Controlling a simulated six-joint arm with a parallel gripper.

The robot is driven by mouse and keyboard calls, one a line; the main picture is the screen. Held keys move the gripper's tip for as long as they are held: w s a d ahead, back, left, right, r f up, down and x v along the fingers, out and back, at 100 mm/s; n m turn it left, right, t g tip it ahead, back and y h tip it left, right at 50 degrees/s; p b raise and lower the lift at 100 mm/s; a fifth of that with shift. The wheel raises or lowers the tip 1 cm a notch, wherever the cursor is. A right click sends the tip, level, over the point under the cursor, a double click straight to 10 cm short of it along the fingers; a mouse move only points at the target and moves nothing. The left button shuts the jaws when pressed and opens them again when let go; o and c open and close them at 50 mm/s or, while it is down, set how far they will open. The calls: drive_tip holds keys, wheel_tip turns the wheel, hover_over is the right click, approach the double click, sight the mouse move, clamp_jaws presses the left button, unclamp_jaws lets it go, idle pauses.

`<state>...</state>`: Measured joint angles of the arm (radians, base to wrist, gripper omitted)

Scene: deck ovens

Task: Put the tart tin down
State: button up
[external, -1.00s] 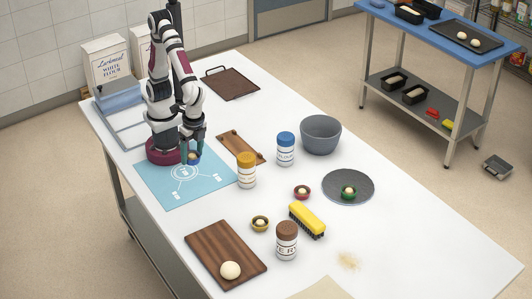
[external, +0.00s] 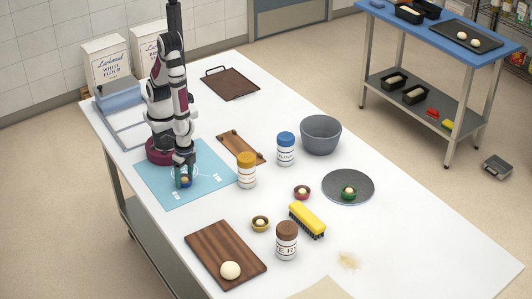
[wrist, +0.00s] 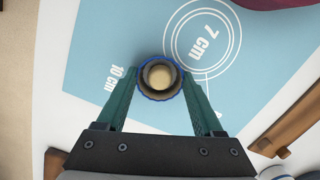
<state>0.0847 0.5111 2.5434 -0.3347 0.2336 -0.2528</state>
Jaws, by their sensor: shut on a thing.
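My gripper (external: 184,178) is shut on a blue-rimmed tart tin (external: 185,182) with pale dough inside. In the wrist view the tin (wrist: 159,93) sits upright between my two green fingers, beside the printed "7 cm" circle. It is over the light blue mat (external: 215,165), which also fills much of the wrist view (wrist: 110,50). I cannot tell whether the tin touches the mat or hangs just above it.
Other filled tins stand on the table: a yellow one (external: 260,223), a magenta one (external: 302,192) and a green one on a grey round plate (external: 366,176). An orange-lidded shaker (external: 246,171) stands at the mat's right edge. A yellow brush (external: 307,220) lies further right.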

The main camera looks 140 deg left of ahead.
drive_tip(key=o, duration=1.4)
drive_tip(key=shift+c, duration=0.2)
drive_tip(key=shift+r, duration=0.1)
wheel_tip(320, 180, up, 17)
drive_tip(key=s+a+m+y, duration=0.1)
drive_tip(key=s+a+m, duration=0.1)
drive_tip(key=m, duration=0.2)
drive_tip(key=shift+a+m, duration=0.3)
drive_tip(key=shift+a, duration=0.1)
drive_tip(key=s+a+r+m, duration=0.1)
drive_tip(key=s+a+r+m+y, duration=0.1)
drive_tip(key=s+m, duration=0.1)
drive_tip(key=s+a+r+m+t, duration=0.1)
drive_tip(key=s+r+m, duration=0.1)
drive_tip(key=shift+s+a, duration=0.15)
drive_tip(key=shift+a, duration=0.15)
